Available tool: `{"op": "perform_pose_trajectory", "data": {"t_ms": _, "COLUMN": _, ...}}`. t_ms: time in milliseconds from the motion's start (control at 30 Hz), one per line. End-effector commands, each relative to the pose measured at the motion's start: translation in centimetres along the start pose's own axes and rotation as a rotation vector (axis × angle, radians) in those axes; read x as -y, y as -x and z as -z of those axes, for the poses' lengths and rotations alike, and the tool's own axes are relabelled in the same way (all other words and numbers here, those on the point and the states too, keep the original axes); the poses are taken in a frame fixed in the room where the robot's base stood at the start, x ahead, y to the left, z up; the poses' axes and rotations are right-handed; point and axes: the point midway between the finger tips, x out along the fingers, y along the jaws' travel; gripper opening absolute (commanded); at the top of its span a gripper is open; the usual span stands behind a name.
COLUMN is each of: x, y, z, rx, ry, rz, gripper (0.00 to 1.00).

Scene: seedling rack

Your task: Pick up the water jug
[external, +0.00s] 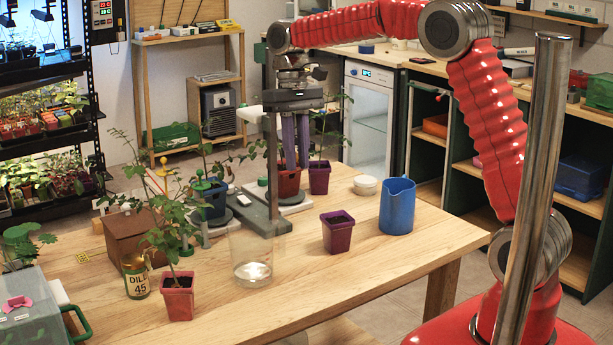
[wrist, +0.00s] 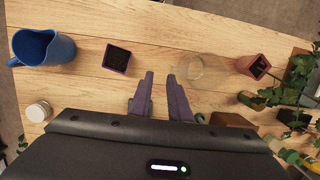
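A small white lidded tub (external: 365,185) sits behind the jug. Potted seedlings (external: 178,297) and a brown box (external: 128,232) crowd the left. The table's front right is bare.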

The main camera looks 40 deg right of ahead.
Motion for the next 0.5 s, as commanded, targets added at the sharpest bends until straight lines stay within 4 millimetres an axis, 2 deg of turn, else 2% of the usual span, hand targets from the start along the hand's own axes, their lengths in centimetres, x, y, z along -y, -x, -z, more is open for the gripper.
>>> {"op": "perform_pose_trajectory", "data": {"t_ms": 200, "x": 1.9, "y": -2.6, "z": 2.7, "rx": 0.081, "ry": 0.003, "rz": -0.007, "gripper": 0.17}}
{"op": "perform_pose_trajectory", "data": {"t_ms": 500, "x": 3.5, "y": -5.8, "z": 5.2, "rx": 0.168, "ry": 0.0, "rz": -0.018, "gripper": 0.17}}
